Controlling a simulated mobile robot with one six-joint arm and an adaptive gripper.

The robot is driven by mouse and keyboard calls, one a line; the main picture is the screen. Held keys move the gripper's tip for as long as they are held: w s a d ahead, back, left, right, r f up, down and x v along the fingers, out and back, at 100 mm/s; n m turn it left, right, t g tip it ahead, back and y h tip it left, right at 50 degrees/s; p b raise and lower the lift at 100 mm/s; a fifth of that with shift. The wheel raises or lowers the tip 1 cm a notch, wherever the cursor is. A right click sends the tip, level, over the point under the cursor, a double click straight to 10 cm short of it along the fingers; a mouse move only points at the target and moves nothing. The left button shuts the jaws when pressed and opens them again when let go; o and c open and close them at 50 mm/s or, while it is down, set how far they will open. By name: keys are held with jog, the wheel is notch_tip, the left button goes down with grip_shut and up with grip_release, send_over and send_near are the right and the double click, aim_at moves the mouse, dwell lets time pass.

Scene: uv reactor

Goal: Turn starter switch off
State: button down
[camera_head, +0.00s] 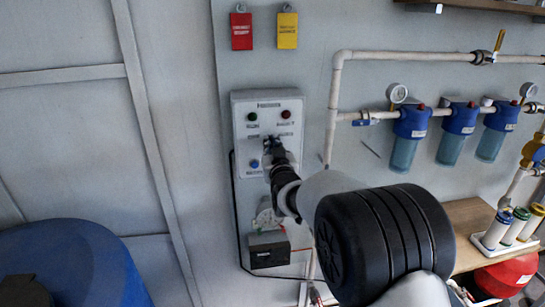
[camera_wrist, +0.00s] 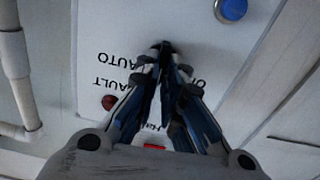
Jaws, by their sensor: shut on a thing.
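The starter switch (camera_wrist: 165,46) is a small black knob on the white control box (camera_head: 241,128), mostly hidden behind my fingers. My gripper (camera_wrist: 163,68) is shut on the knob, its fingertips close together against the panel face. In the head view my gripper (camera_head: 273,148) reaches the middle of the box, and the arm comes in from the lower right. Upside-down lettering, including AUTO, surrounds the knob in the wrist view. The knob's exact angle cannot be told.
The box has a green lamp (camera_head: 252,116), a red lamp (camera_head: 286,114) and a blue button (camera_head: 254,164). Red (camera_head: 241,30) and yellow (camera_head: 287,30) tags hang above. White pipe (camera_head: 334,100) and blue filters (camera_head: 409,135) are to the right. A blue barrel (camera_head: 85,260) stands lower left.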

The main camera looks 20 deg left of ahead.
jog(key=n+b, duration=0.1)
jog(key=n, duration=0.1)
jog(key=n+b, duration=0.2)
jog(key=n, duration=0.1)
jog(key=shift+s+a+f+b, duration=0.1)
jog(key=shift+a+b, duration=0.05)
jog(key=shift+b, duration=0.15)
jog(key=shift+n, duration=0.3)
jog(key=c, duration=1.7)
grip_release()
jog(key=v, duration=1.2)
